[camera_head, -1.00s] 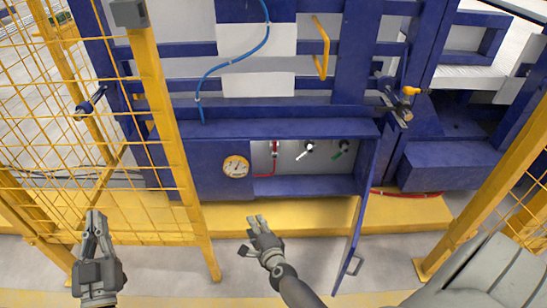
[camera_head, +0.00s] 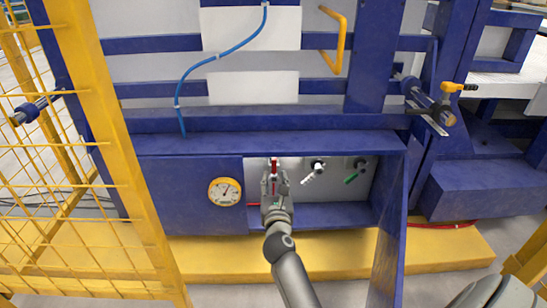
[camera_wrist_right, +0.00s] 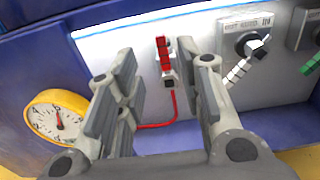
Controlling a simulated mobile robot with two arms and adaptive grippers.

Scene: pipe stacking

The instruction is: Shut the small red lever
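The small red lever (camera_head: 274,164) stands upright on the light panel inside the open blue cabinet. In the right wrist view the lever (camera_wrist_right: 163,52) sits above its metal fitting, with a red tube running down from it. My right gripper (camera_head: 274,176) reaches into the cabinet just in front of the lever and hides its lower part. In the wrist view this gripper (camera_wrist_right: 164,62) is open, its fingers apart to the left and right of the lever, with nothing held. My left gripper is not in view.
A white lever (camera_head: 314,172) and a green lever (camera_head: 355,171) are to the right on the panel. A round gauge (camera_head: 225,191) is left of the opening. The open blue door (camera_head: 391,235) stands on the right. A yellow mesh fence (camera_head: 125,150) is on the left.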

